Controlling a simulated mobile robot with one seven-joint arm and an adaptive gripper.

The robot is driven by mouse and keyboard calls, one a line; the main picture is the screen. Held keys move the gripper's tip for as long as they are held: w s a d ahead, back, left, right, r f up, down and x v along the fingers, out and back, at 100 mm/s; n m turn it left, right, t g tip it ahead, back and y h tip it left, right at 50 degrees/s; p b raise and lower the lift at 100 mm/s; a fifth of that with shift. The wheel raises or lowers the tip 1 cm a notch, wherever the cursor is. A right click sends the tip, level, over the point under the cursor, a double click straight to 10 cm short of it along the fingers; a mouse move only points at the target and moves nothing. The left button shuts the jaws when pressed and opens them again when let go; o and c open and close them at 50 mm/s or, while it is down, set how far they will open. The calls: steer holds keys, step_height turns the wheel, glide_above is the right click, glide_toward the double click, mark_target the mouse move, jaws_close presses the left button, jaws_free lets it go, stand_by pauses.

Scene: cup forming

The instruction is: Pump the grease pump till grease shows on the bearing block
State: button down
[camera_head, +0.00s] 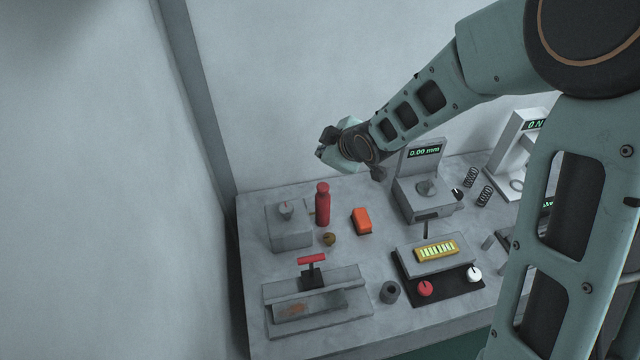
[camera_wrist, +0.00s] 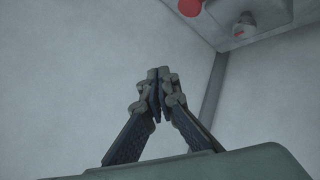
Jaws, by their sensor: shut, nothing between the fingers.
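A red upright cylinder with a narrower red top, which looks like the grease pump (camera_head: 323,208), stands at the back left of the bench. Its round red end also shows at the top edge of the wrist view (camera_wrist: 190,7). Left of it is a grey block, probably the bearing block (camera_head: 291,238), with a small grey fitting on top. The block also shows at the wrist view's top right (camera_wrist: 272,14). I cannot make out grease on it. My gripper (camera_head: 322,152) is above and behind the pump, apart from it. Its fingertips (camera_wrist: 158,75) meet, shut and empty.
A brown ball (camera_head: 329,239) and an orange block (camera_head: 361,221) lie near the pump. A red-handled grey fixture (camera_head: 312,275) is in front. A gauge stand (camera_head: 422,195), a black panel with knobs (camera_head: 450,284) and springs (camera_head: 471,179) are to the right. Walls stand left and behind.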

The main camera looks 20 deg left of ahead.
steer(key=b, duration=0.5)
glide_above(323, 187)
step_height(323, 187, down, 8)
steer(key=shift+s+d+r, duration=0.1)
steer(key=shift+d+r, duration=0.05)
steer(key=shift+r, duration=0.1)
steer(key=shift+f+b, duration=0.65)
steer(key=shift+b, duration=0.25)
steer(key=shift+f, duration=0.15)
stand_by(0.4)
steer(key=shift+f+b, duration=0.3)
steer(key=shift+b, duration=0.25)
steer(key=shift+s+f+b, duration=0.1)
steer(key=shift+f+b, duration=1.15)
steer(key=shift+f, duration=0.05)
stand_by(0.8)
steer(key=shift+r, duration=0.15)
stand_by(0.3)
steer(key=shift+r+p, duration=1.2)
steer(key=shift+r, duration=0.35)
steer(key=shift+r, duration=0.1)
